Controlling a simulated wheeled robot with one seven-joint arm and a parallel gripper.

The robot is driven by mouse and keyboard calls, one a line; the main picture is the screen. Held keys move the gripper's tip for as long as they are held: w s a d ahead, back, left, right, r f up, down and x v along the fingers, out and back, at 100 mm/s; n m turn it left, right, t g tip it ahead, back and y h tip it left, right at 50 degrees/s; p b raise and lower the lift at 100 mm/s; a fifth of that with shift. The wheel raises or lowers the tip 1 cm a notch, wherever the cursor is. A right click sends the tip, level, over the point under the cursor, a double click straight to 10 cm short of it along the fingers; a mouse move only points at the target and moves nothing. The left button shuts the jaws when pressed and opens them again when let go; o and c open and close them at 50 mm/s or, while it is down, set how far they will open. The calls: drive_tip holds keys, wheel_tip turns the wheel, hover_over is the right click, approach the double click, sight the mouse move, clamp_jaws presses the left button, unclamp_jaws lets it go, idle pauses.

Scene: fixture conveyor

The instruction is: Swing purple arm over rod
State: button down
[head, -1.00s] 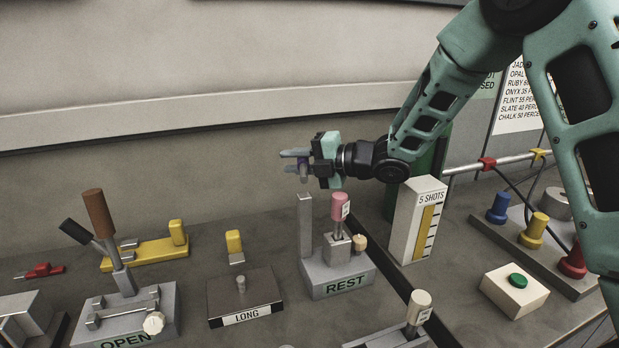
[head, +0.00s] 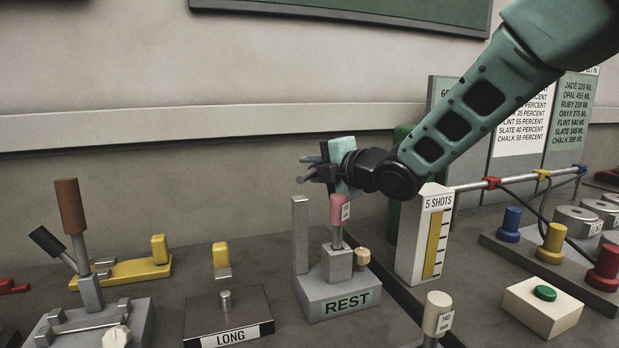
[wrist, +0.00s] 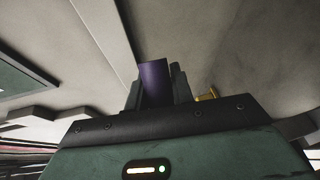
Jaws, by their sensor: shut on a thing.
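My gripper (head: 312,167) is at the middle of the head view, pointing left, above the grey fixture marked REST. It is shut on a purple piece (wrist: 153,82), which stands between the fingers in the wrist view. The purple piece can hardly be made out in the head view, and what it joins to is hidden. Just below my gripper are a tall grey upright post (head: 300,240) and a pink-topped lever (head: 337,212) on the REST base (head: 318,302). I cannot tell which part is the rod; a short grey peg (head: 225,300) stands on the LONG block (head: 196,312).
A white box marked 5 SHOTS (head: 411,245) stands right of REST. A brown-handled lever (head: 70,205) and a yellow block (head: 158,250) are left. A grey rail (head: 515,180) with coloured clamps, several coloured knobs and a green button (head: 545,293) are right.

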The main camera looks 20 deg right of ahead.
idle(0.3)
drive_tip(key=c, duration=1.2)
unclamp_jaws()
drive_tip(key=v, duration=1.7)
drive_tip(key=shift+s+d+p, duration=0.2)
drive_tip(key=shift+p, duration=0.15)
